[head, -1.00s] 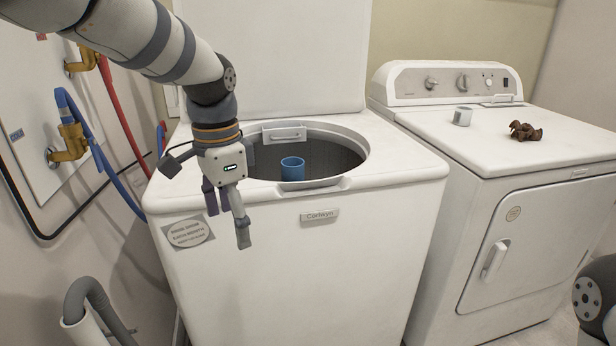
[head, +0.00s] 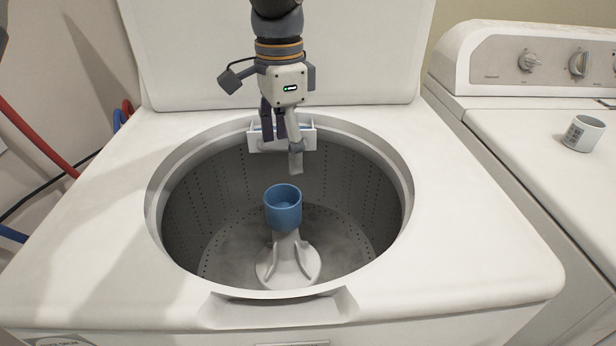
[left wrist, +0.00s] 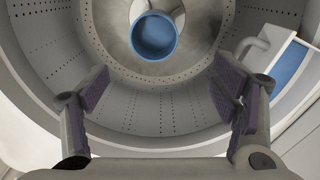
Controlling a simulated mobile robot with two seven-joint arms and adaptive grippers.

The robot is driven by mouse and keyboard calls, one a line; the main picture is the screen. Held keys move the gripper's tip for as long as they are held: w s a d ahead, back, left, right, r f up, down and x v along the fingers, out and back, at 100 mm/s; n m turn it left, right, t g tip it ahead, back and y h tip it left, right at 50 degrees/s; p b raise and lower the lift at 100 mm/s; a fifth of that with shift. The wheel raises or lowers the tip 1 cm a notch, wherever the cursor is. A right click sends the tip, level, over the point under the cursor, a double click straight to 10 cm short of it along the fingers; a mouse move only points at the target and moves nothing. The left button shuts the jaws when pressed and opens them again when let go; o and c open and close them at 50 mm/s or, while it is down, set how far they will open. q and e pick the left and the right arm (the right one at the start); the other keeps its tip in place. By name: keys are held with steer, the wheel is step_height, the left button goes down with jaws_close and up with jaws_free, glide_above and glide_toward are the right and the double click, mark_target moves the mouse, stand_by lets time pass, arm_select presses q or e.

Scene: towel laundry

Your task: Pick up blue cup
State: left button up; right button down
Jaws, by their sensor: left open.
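The blue cup (head: 283,212) stands upright on top of the agitator in the washer drum in the head view. It shows as a round blue rim at the top of the left wrist view (left wrist: 154,36). My left gripper (head: 283,155) points down above the drum, higher than the cup and toward the back. It is open, with its two fingers (left wrist: 158,98) wide apart and nothing between them. The cup lies beyond the fingertips in the left wrist view. My right gripper is not in view.
The washer opening's rim (head: 405,215) surrounds the drum. A dispenser (head: 262,138) with blue inside sits at the drum's back edge, close behind my left gripper. The raised lid (head: 190,50) stands behind. A white mug (head: 584,133) stands on the dryer (head: 540,140) at right.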

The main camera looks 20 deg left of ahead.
mark_target(283, 203)
arm_select(q)
steer(key=f, duration=0.4)
steer(key=s+f, duration=0.1)
steer(key=f, duration=0.6)
steer(key=shift+s+a+f, duration=0.15)
steer(key=shift+s+f, duration=0.1)
steer(key=shift+f, duration=0.1)
steer(key=c, duration=1.2)
